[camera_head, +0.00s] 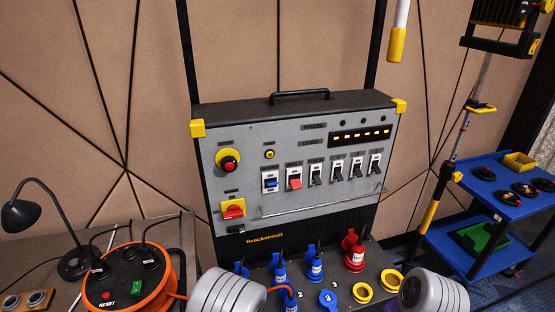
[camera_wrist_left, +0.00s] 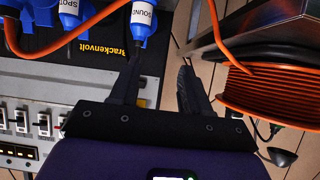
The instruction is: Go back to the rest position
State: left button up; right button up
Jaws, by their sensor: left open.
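My left gripper (camera_wrist_left: 158,75) shows in the left wrist view with its two dark fingers apart and nothing between them. The tip of its left finger is close to a blue plug marked SOUND (camera_wrist_left: 143,18); I cannot tell whether they touch. An orange cable reel (camera_wrist_left: 270,85) is to the right of the fingers. In the head view, rounded grey parts of my arms show at the bottom edge, left and right of the sockets. Neither gripper's fingers can be made out there, and my right gripper is not in view.
A grey control panel (camera_head: 300,211) with switches stands ahead. Blue plugs and a red plug (camera_head: 354,254) sit on the black ledge below it. The orange reel (camera_head: 126,283) and a black lamp (camera_head: 22,215) are at left. A blue cart (camera_head: 475,187) is at right.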

pick_arm(q)
jog(key=s+f+g+h+b, duration=0.2)
jog(key=s+f+g, duration=0.4)
jog(key=f, duration=0.7)
jog(key=s+d+f+g+h+b, duration=0.1)
jog(key=s+f+g+h, duration=0.1)
jog(key=s, duration=0.4)
jog(key=s+d+f+g+h+b, duration=0.2)
jog(key=s+f+g+h, duration=0.1)
jog(key=s+f, duration=0.2)
jog(key=shift+s, duration=1.25)
